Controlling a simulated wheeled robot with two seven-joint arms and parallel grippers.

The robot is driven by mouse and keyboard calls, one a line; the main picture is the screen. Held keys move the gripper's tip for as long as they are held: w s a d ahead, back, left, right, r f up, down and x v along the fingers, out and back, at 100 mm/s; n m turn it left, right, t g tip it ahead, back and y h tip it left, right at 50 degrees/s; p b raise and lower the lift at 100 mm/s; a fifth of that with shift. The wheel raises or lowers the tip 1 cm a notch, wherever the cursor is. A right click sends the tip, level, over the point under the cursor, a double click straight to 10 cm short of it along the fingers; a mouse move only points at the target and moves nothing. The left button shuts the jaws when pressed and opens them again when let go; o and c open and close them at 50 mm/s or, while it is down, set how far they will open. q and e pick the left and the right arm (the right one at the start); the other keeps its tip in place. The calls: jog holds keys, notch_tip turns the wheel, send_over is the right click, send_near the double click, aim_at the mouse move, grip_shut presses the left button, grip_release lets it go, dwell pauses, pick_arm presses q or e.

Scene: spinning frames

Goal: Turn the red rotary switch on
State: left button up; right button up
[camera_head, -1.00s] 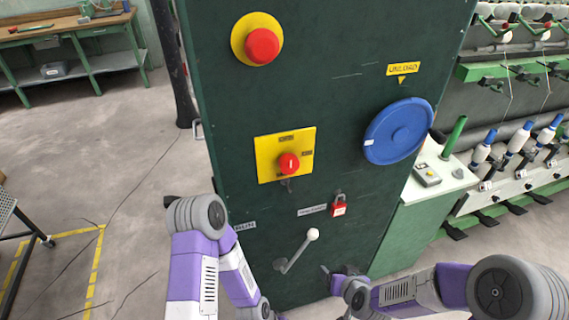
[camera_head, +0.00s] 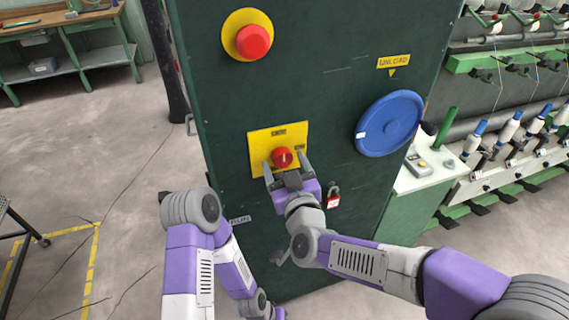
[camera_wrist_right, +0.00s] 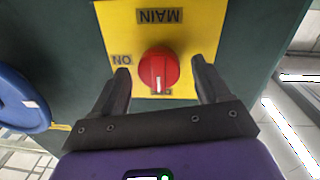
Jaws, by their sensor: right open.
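The red rotary switch (camera_head: 282,157) sits on a yellow plate (camera_head: 262,140) on the green cabinet front. In the right wrist view the red knob (camera_wrist_right: 158,68) shows a white mark pointing down in the picture, away from the "ON" label at its left. My right gripper (camera_head: 284,168) is open, with one finger on each side of the knob; the wrist view (camera_wrist_right: 162,82) shows gaps between fingers and knob. I cannot tell how near the fingertips are to the plate. My left arm hangs at the lower left; its gripper is not clearly visible.
A large red push button (camera_head: 253,41) on a yellow disc is above the switch. A blue handwheel (camera_head: 389,124) is at the right. A red padlock (camera_head: 333,197) hangs just right of my right gripper. A lever is below, partly hidden by my right arm.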

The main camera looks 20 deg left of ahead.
jog(key=shift+w+a, duration=0.1)
jog(key=shift+w, duration=0.2)
jog(key=c, duration=1)
jog(key=shift+c, duration=0.2)
